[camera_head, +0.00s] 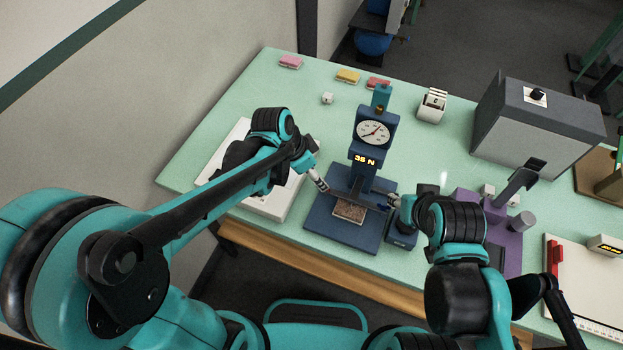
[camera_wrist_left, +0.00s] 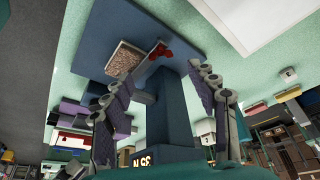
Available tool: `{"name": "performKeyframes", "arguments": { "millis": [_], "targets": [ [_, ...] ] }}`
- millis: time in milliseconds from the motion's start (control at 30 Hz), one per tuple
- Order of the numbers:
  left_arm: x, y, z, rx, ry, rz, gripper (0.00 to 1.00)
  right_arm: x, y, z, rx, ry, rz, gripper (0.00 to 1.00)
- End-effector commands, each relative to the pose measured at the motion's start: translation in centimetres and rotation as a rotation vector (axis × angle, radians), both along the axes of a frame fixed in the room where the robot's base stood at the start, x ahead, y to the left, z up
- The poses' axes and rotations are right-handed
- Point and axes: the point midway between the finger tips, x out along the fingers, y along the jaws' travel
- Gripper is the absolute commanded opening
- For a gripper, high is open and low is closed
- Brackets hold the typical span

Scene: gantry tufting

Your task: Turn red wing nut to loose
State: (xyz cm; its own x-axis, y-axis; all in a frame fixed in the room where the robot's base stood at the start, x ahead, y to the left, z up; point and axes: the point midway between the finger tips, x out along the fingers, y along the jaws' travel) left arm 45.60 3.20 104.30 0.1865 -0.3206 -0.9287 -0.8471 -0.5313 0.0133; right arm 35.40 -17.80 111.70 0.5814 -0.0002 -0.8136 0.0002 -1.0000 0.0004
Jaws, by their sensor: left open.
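The red wing nut (camera_wrist_left: 160,51) shows in the left wrist view, at the edge of the blue test stand's base beside a speckled brown sample. In the head view I cannot make it out. The blue test stand (camera_head: 372,170) has a round dial and a display that seems to read 35 N. My left gripper (camera_head: 320,182) is at the stand's left side. In the left wrist view its two fingers (camera_wrist_left: 163,78) are spread apart, with the wing nut just beyond and between the tips, not gripped. My right gripper (camera_head: 392,201) is at the stand's right side, its jaws unclear.
The brown sample (camera_head: 350,211) lies on the stand's base. A white tray-like block (camera_head: 262,205) sits left of it under my left arm. A purple fixture (camera_head: 513,232) and a grey box (camera_head: 535,128) stand to the right. The green table (camera_head: 225,105) is clear at the back left.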

Motion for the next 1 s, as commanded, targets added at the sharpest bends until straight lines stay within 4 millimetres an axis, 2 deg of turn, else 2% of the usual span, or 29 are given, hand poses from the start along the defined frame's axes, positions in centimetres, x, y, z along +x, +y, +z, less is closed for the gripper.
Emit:
{"name": "performKeyframes", "arguments": {
  "millis": [167,400,600,933,967,1000],
  "targets": [
    [0.3,-0.5,-1.0,-0.006,-0.019,-0.048,0.59,0.0,0.0,-0.3,0.000,0.000,0.000,0.40],
    [1.1,-1.8,-4.8,-0.006,-0.018,-0.048,0.59,0.0,0.0,-1.7,0.000,0.000,0.000,0.40],
    [1.5,-2.6,-6.8,-0.005,-0.018,-0.045,0.59,0.0,0.0,-2.4,0.000,0.000,0.000,0.40],
    [1.6,-2.7,-7.2,-0.005,-0.018,-0.044,0.59,0.0,0.0,-2.4,0.000,0.000,0.000,0.40],
    [1.6,-2.7,-7.2,-0.005,-0.018,-0.044,0.56,0.0,0.0,-2.4,0.000,0.000,0.000,0.40],
    [1.6,-2.7,-7.2,-0.005,-0.018,-0.044,0.45,0.0,0.0,-2.4,0.000,0.000,0.000,0.40]
  ]
}}
